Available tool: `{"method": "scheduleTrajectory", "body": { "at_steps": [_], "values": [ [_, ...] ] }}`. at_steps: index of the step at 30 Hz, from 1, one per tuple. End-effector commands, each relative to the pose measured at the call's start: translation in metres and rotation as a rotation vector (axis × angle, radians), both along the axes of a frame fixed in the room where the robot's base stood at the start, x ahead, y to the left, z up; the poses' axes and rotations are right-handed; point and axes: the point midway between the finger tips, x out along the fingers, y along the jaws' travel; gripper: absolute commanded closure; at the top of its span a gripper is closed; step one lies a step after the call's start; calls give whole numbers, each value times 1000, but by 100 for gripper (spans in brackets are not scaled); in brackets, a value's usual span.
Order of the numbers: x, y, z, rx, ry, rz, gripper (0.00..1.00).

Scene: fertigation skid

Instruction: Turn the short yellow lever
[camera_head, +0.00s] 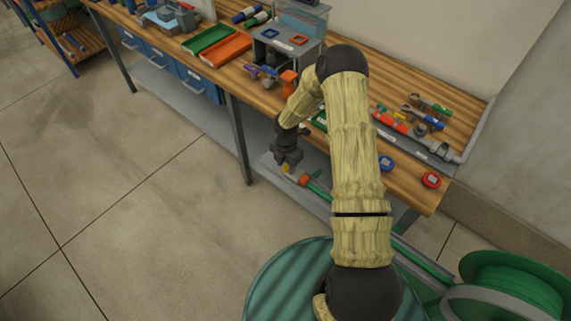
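My arm reaches over the bench front, and my gripper (287,166) points down beside the bench's front edge. A small yellow piece (288,169) shows right at the fingertips, by the end of a green pipe (319,190) with an orange-red fitting (303,180). It may be the short yellow lever, but it is too small to tell. I cannot tell whether the fingers touch it or how far apart they are. My forearm hides part of the bench behind it.
A green hose reel (510,285) stands lower right. The floor at left is clear.

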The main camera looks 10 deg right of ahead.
Motion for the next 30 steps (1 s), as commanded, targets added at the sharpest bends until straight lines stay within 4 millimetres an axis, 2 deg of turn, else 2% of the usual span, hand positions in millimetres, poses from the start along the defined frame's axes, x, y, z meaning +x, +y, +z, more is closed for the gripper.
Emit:
{"method": "scheduleTrajectory", "body": {
  "at_steps": [8, 14, 17, 30],
  "values": [
    [-1, 1, 0, 1, 2, -1, 60],
    [0, 0, 14, 1, 0, -3, 60],
    [0, 0, 29, 1, -2, -3, 60],
    [0, 0, 117, 0, -2, -2, 60]
  ]
}}
